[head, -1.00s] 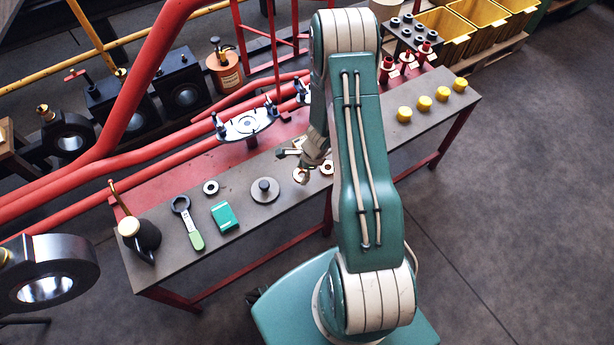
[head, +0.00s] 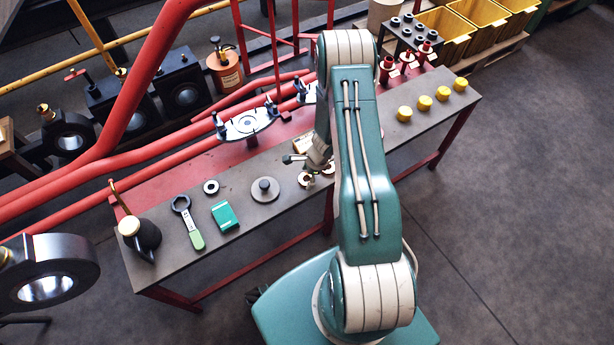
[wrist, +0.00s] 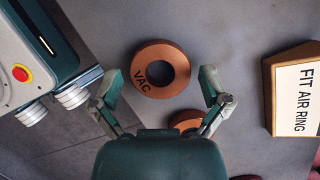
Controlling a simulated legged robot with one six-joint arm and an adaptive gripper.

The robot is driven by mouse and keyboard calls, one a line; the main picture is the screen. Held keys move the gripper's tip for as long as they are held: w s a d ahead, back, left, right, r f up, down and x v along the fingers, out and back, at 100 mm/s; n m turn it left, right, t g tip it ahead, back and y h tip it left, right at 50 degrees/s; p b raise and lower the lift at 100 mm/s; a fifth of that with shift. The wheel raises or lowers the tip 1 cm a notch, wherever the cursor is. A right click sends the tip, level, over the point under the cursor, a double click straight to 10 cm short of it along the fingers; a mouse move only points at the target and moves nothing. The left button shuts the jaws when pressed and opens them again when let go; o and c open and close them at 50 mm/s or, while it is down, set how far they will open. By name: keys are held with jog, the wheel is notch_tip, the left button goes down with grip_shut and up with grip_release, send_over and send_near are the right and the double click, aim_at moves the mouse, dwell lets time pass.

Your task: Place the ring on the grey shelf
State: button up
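A copper-coloured ring marked VAC (wrist: 160,70) lies flat on the grey surface in the wrist view. A second ring (wrist: 187,121) is partly hidden behind my gripper's body. In the head view two rings, one at the left (head: 304,180) and one at the right (head: 328,169), lie on the bench below my wrist. My gripper (wrist: 160,88) is open and empty, its fingers spread to either side of the VAC ring, apart from it. A sign reading FIT AIR RING (wrist: 296,92) stands right of the rings. The long grey bench top (head: 262,218) is the grey shelf-like surface in view.
On the bench's left are a dark oil can (head: 143,238), green-handled wrench (head: 190,222), green box (head: 225,216), small ring (head: 211,187) and knobbed disc (head: 265,190). A white-topped fixture (head: 246,125) stands behind. Several yellow caps (head: 404,114) sit at right.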

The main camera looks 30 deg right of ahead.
jog(key=shift+r, duration=0.1)
jog(key=v, duration=1.2)
jog(key=a+r+n+t+h, duration=0.1)
jog(key=a+r+n, duration=0.4)
jog(key=r, duration=0.7)
jog(key=a+r+n+t, duration=0.1)
jog(key=a+r+n, duration=0.45)
jog(key=r, duration=0.65)
jog(key=s+a+r+n+t+h, duration=0.1)
jog(key=s+a+r+n, duration=0.2)
jog(key=s+r+n, duration=0.3)
jog(key=s+a+r+n+t+h, duration=0.1)
jog(key=s+a+r+n, duration=0.2)
jog(key=s+r+n, duration=0.2)
jog(key=shift+s+a+r+n, duration=0.15)
jog(key=shift+s+r+n, duration=0.2)
jog(key=shift+s+r, duration=2.05)
jog(key=shift+s+f, duration=0.65)
jog(key=shift+f, duration=0.1)
